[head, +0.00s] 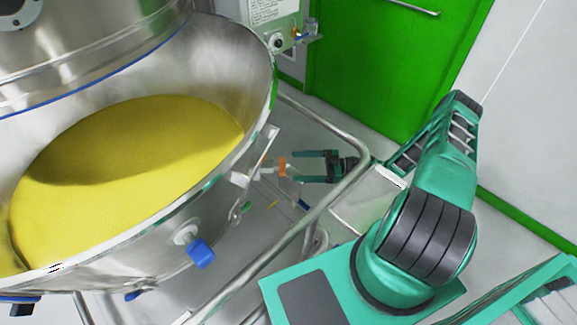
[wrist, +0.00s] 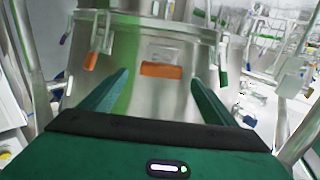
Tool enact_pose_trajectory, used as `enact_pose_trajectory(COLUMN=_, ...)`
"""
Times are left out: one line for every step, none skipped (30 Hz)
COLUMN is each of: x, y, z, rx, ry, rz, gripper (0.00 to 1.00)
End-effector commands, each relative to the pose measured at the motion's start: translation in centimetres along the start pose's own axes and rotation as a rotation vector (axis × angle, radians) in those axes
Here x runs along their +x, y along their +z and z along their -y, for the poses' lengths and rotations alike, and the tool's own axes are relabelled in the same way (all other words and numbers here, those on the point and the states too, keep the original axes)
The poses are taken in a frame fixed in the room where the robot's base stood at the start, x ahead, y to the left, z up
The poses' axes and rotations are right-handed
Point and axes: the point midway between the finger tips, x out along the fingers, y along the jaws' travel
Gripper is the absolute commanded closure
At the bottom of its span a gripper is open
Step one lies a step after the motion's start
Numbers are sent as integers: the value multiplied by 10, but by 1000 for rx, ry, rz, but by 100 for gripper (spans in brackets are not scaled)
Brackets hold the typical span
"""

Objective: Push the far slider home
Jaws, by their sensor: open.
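My gripper (head: 297,167) is open, its two fingers pointing left toward the side of the steel bowl (head: 262,75). A small orange part (head: 282,166) sits just off the fingertips on a pale fitting at the bowl's side. In the wrist view, my gripper (wrist: 159,78) has its fingers spread with an orange block (wrist: 161,70) showing between them, on a steel fitting. Contact with it cannot be told. A second orange-tipped lever (wrist: 91,60) hangs to the left there. I cannot tell for sure which part is the far slider.
The bowl holds yellow powder (head: 130,150). A blue-handled clamp (head: 201,252) sticks out from its near side. A bent steel rail (head: 345,165) runs close to my gripper.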

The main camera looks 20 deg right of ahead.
Motion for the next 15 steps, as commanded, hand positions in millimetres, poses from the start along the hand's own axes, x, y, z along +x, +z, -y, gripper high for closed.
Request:
enact_pose_trajectory(x=10, y=0, z=1, rx=1, ry=-3, rz=-2, gripper=19)
enact_pose_trajectory(x=15, y=-1, z=1, rx=0, ry=-3, rz=-2, gripper=19)
enact_pose_trajectory(x=21, y=-1, z=1, rx=0, ry=-4, rz=-2, gripper=19)
enact_pose_trajectory(x=25, y=0, z=1, rx=0, ry=-4, rz=-2, gripper=19)
enact_pose_trajectory(x=28, y=0, z=1, rx=0, ry=-4, rz=-1, gripper=19)
enact_pose_trajectory(x=33, y=0, z=1, rx=1, ry=-4, rz=-1, gripper=19)
enact_pose_trajectory(x=36, y=0, z=1, rx=0, ry=-4, rz=-1, gripper=19)
enact_pose_trajectory(x=38, y=0, z=1, rx=0, ry=-4, rz=-1, gripper=19)
enact_pose_trajectory(x=40, y=0, z=1, rx=0, ry=-4, rz=-1, gripper=19)
enact_pose_trajectory(x=42, y=0, z=1, rx=0, ry=-4, rz=-1, gripper=19)
enact_pose_trajectory(x=43, y=0, z=1, rx=0, ry=-4, rz=-1, gripper=19)
enact_pose_trajectory(x=44, y=0, z=1, rx=0, ry=-4, rz=-1, gripper=19)
enact_pose_trajectory(x=45, y=0, z=1, rx=0, ry=-4, rz=-1, gripper=19)
enact_pose_trajectory(x=45, y=0, z=1, rx=0, ry=-4, rz=-1, gripper=19)
enact_pose_trajectory(x=45, y=0, z=1, rx=0, ry=-4, rz=-1, gripper=19)
